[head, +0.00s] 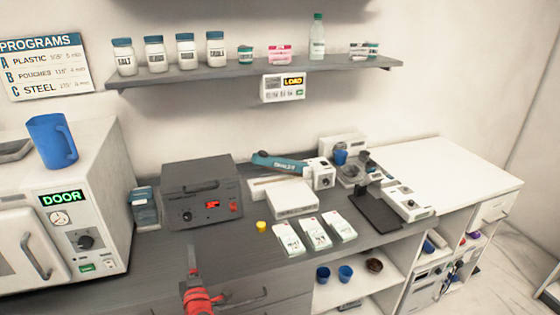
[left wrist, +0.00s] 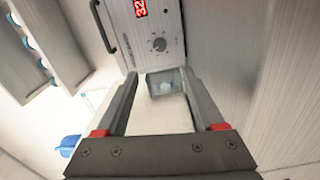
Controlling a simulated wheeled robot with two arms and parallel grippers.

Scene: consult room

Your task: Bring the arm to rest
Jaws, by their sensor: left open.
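My left gripper (head: 192,250) shows at the lower middle of the head view, with its red and grey parts in front of the dark counter (head: 150,262). In the left wrist view its two dark fingers (left wrist: 160,84) stand apart with nothing held between them. Beyond the fingers, the small clear-and-blue container (left wrist: 167,82) and the grey box with a red display (left wrist: 150,35) show, apart from the fingertips. My right gripper is not in view.
A white sterilizer (head: 80,215) with a blue jug (head: 52,140) on top stands at left. The grey box (head: 203,190), a yellow cap (head: 261,227) and white packets (head: 316,232) are on the counter. A shelf (head: 250,71) hangs above.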

